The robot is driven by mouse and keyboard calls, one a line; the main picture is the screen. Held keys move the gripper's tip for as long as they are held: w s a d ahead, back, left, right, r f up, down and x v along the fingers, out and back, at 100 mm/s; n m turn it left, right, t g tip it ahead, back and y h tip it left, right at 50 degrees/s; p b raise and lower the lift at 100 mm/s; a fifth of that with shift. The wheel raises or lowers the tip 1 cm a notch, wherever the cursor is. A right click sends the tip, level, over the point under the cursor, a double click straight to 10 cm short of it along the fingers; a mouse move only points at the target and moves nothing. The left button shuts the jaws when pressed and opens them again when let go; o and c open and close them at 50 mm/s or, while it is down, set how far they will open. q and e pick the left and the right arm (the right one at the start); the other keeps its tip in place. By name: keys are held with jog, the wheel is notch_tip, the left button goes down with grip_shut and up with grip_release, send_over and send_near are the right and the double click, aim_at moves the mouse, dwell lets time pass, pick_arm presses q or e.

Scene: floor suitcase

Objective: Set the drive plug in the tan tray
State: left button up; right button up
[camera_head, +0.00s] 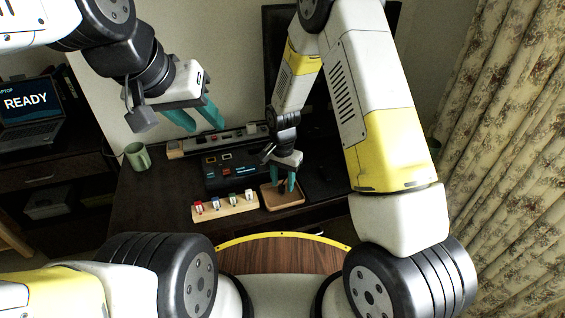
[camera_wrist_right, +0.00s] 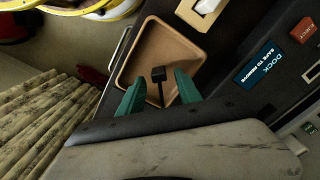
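The tan tray (camera_head: 285,206) lies on the dark desk, and it fills the upper middle of the right wrist view (camera_wrist_right: 126,75). A small black plug (camera_wrist_right: 158,74) with a thin dark stem shows over the tray floor, between the fingers of my right gripper (camera_wrist_right: 158,88). The fingers stand apart with a gap on each side of the plug. Whether the plug rests on the tray floor is hard to tell. In the head view my right gripper (camera_head: 287,184) points down over the tray. My left gripper (camera_head: 197,116) is open and empty, high above the desk.
A wooden rack (camera_head: 226,210) with several small coloured drives stands left of the tray. Behind it is a black dock (camera_head: 228,172), labelled safe to remove in the wrist view (camera_wrist_right: 258,63). A power strip (camera_head: 222,141), green mug (camera_head: 137,156) and laptop (camera_head: 30,108) are further left and back.

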jog(key=shift+r, duration=0.1)
jog(key=s+d+r+n+t, duration=0.1)
jog(key=d+r, duration=0.1)
jog(key=r, duration=0.8)
jog(key=s+d+r, duration=0.1)
jog(key=d+r, duration=0.1)
jog(key=r, duration=0.9)
jog(key=s+d+r+n+t+y, duration=0.1)
jog(key=s+d+r+n+t, duration=0.1)
jog(key=s+d+r, duration=0.3)
jog(key=s+d+r+n+t+y, duration=0.1)
jog(key=s+d+r+n+t, duration=0.2)
jog(key=s+r, duration=0.6)
jog(key=s+d, duration=0.2)
jog(key=s, duration=0.2)
jog(key=shift+s+r, duration=0.15)
jog(key=shift+r, duration=0.15)
